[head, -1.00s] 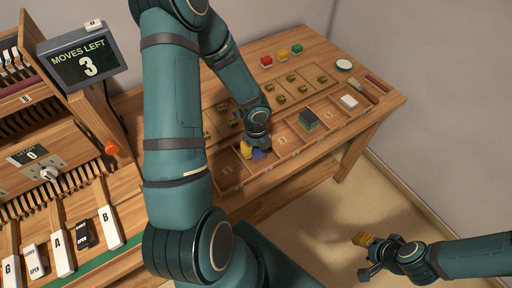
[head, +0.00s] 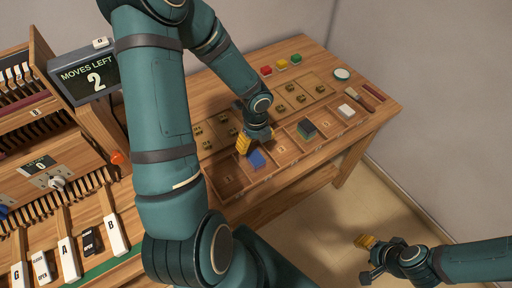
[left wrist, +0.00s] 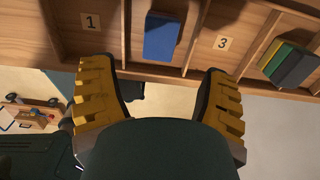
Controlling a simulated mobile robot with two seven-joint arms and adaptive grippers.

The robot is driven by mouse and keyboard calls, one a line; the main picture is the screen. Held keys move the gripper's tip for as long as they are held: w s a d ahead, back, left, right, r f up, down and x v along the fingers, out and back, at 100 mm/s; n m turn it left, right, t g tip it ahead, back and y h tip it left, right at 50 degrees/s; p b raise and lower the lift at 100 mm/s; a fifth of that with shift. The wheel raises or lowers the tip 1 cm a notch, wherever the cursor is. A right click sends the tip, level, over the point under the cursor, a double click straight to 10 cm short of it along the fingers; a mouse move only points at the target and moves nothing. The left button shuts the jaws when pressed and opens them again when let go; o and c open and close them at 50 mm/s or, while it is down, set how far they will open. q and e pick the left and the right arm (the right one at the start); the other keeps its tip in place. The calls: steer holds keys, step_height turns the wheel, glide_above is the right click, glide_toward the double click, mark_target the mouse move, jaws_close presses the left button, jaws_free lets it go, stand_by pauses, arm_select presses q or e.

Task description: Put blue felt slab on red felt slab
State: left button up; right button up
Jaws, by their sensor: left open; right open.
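The blue felt slab (head: 256,159) lies in a tray compartment; it also shows in the left wrist view (left wrist: 161,38), in the compartment between those marked 1 and 3. My left gripper (head: 244,143) is open and empty, close to the blue slab and apart from it. Its two yellow fingers are spread wide in the left wrist view. A stack of slabs (head: 306,130) sits further right; green, yellow and dark layers show in the wrist view (left wrist: 290,62). I cannot make out a red felt slab clearly. My right gripper (head: 367,256) is open and empty over the floor.
A display (head: 86,76) reads "MOVES LEFT 2". The keyed cabinet stands at the left.

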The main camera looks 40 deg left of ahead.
arm_select(q)
steer(key=shift+r+p, duration=0.35)
steer(key=shift+r, duration=1.35)
steer(key=s+d+f+n+t+h, duration=0.1)
steer(key=d+f+n, duration=0.4)
steer(key=d+n, duration=0.6)
steer(key=s+d+f+n+t+h, duration=0.1)
steer(key=d+f+n, duration=0.4)
steer(key=d+n, duration=0.7)
steer(key=shift+s+f+h, duration=0.4)
steer(key=shift+s+h, duration=0.25)
steer(key=shift+h, duration=0.25)
